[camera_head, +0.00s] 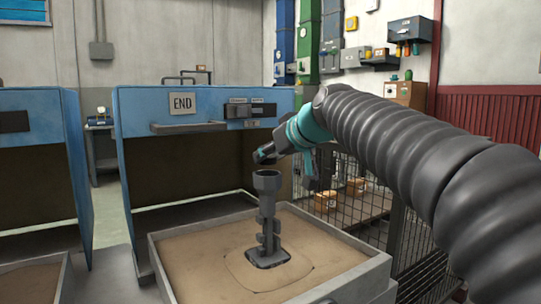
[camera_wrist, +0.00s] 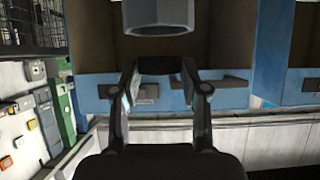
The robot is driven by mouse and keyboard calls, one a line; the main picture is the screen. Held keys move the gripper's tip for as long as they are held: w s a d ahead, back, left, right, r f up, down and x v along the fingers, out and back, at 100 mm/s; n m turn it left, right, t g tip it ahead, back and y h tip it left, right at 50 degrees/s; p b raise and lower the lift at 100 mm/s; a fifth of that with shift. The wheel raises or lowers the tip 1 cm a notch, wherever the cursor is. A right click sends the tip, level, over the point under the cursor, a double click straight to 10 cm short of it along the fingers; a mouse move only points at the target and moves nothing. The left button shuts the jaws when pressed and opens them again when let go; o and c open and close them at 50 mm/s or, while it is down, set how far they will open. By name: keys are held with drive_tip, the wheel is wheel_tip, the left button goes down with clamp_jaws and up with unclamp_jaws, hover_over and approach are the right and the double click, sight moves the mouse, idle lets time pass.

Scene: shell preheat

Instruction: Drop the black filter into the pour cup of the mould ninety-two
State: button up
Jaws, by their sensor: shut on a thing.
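The mould (camera_head: 267,228) is a dark grey, tree-like shape standing upright in a sand box (camera_head: 190,255). Its pour cup (camera_head: 267,181) is the wide top. My gripper (camera_head: 264,156) is just above the cup in the head view, a little to its left, tilted down. In the wrist view my gripper (camera_wrist: 160,70) is shut on the black filter (camera_wrist: 160,65), a dark flat piece between the fingertips. The grey pour cup also shows in the wrist view (camera_wrist: 158,18), just beyond the filter and apart from it. The inside of the cup is hidden. No number is readable on the mould.
Another blue booth (camera_head: 40,125) and sand box (camera_head: 30,280) are at left. A wire mesh fence (camera_head: 350,195) is at right. The space above the sand is clear.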

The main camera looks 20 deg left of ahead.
drive_tip(key=o, duration=0.9)
drive_tip(key=v, duration=1.2)
